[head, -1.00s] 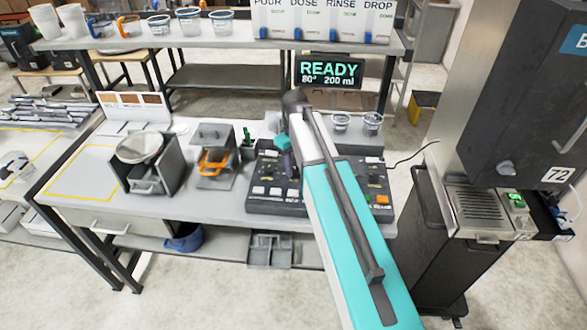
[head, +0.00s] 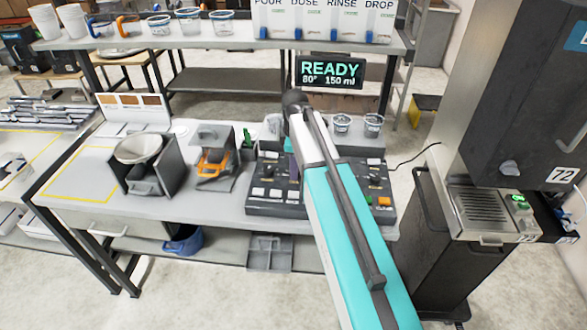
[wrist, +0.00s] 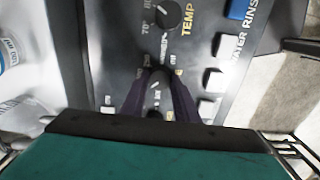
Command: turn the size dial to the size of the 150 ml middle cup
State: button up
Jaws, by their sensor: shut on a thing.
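The control panel (head: 275,207) is dark, with dials and pale buttons, and stands on the bench. The display (head: 330,72) above it reads READY, 80°, 150 ml. In the wrist view the size dial (wrist: 157,86) is a small dark knob with a pale pointer mark, between the two dark fingers of my gripper (wrist: 158,88). My gripper is shut on this knob; my arm hides much of the panel in the head view. Small clear cups (head: 342,123) stand on the raised part behind the panel. I cannot read which is the 150 ml one.
In the wrist view the temperature dial (wrist: 168,14) sits just beyond the size dial, with a blue rinse button (wrist: 240,9) to the right. A holder with an orange-handled part (head: 214,163) stands left of the panel. A dark dispenser (head: 520,100) stands at the right.

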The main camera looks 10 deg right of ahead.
jog(key=shift+d, duration=0.1)
dwell(0.4)
jog(key=o, duration=1.1)
jog(key=shift+c, duration=0.2)
jog(key=shift+r, duration=0.15)
notch_tip(320, 180, up, 14)
jog(key=b, duration=0.4)
jog(key=shift+f, duration=0.2)
